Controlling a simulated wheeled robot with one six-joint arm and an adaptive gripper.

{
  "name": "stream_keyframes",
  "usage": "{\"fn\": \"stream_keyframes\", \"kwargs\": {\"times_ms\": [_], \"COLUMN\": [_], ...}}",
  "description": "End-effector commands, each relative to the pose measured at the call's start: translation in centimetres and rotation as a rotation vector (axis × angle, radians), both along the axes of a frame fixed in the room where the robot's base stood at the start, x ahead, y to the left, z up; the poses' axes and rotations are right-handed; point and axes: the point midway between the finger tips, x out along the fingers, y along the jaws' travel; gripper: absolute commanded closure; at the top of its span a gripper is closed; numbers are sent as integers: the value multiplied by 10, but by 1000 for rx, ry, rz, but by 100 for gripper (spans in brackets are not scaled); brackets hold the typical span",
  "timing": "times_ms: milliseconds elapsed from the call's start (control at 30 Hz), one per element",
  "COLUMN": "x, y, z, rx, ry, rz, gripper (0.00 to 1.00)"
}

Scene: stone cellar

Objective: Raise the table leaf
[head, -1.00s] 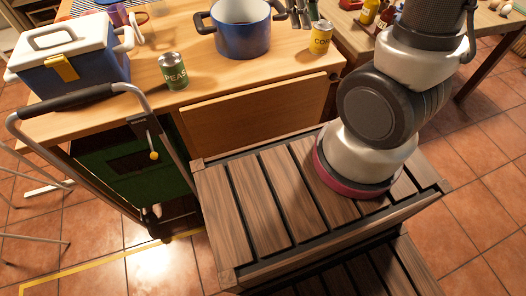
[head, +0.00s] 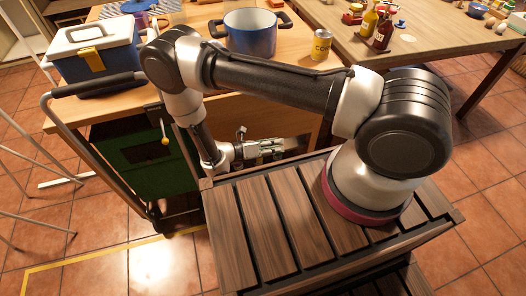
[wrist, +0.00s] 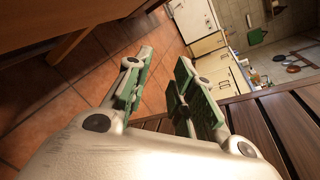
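The table leaf (head: 238,113) is a brown wooden panel hanging down at the front of the wooden table (head: 292,76). My arm crosses in front of it and hides part of it. My gripper (head: 280,150) is low in front of the leaf, near the slatted wooden platform, pointing right. In the wrist view my gripper (wrist: 160,66) shows two separated fingers with green pads and nothing between them. Brown wood fills the upper left of the wrist view; I cannot tell whether it is the leaf. I see no clear contact between gripper and leaf.
On the table stand a blue pot (head: 250,36), a yellow can (head: 321,44) and a blue cooler box (head: 95,58). A green trolley (head: 135,157) stands left of the leaf. A second table (head: 420,47) with bottles is at the right. Tiled floor is open at the lower left.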

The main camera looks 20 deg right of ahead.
Motion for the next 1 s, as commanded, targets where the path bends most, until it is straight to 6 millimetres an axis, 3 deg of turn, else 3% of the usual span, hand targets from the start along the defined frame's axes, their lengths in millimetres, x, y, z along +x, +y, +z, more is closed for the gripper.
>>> {"fn": "stream_keyframes", "kwargs": {"times_ms": [33,100,200,300,533,1000], "x": [1,19,42,52,63,109], "y": [0,12,37,54,63,15], "z": [-30,-66,-105,-128,-145,-154], "rx": [-52,-140,-290,-411,-513,-510], "ry": [113,326,588,744,856,853], "rz": [115,327,578,726,826,823], "gripper": [75,75,75,75,75,75]}}
